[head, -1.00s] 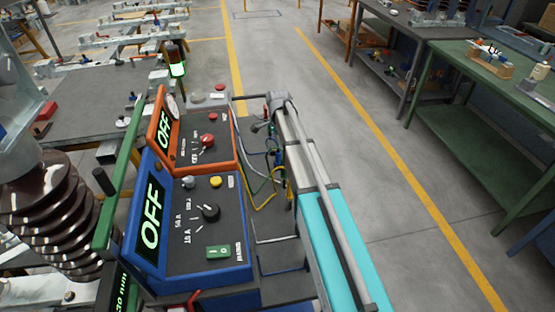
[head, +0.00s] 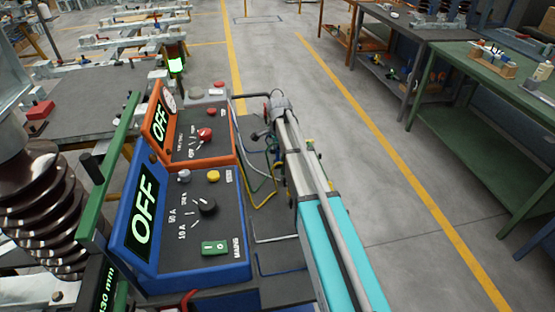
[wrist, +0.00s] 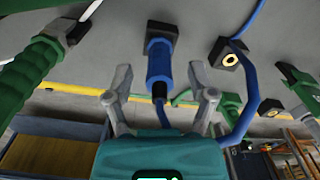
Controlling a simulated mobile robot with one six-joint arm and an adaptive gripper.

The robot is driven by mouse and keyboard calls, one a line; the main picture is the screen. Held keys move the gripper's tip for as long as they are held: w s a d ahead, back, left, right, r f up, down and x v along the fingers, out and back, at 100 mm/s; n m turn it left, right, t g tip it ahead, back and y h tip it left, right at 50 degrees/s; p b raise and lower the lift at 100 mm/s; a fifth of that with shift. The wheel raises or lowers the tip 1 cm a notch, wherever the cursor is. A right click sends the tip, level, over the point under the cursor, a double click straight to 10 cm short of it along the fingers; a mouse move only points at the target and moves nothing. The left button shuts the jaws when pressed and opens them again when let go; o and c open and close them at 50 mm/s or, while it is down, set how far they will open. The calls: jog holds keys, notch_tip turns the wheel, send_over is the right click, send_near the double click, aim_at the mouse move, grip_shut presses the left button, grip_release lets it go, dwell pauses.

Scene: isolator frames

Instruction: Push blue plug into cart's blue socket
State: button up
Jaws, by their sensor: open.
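The blue plug (wrist: 158,66) is in the middle of the wrist view, its far end against a black block (wrist: 163,30). I cannot tell how deep it sits there. A blue cable leaves its near end, beside the dark tip. My gripper (wrist: 160,74) is open, with one finger on each side of the plug and a visible gap to both. In the head view the gripper itself is hidden by my arm, and the plug cannot be made out. The cart's blue box (head: 210,235) shows an OFF display there.
In the wrist view a black socket block with a yellow ring (wrist: 229,57) is to the right, near a loose blue cable (wrist: 252,85); green plugs (wrist: 228,112) are close by. An orange box (head: 190,137) stands behind the blue box. The floor (head: 370,190) right of my arm is clear.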

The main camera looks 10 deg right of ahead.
dwell(0.6)
grip_shut()
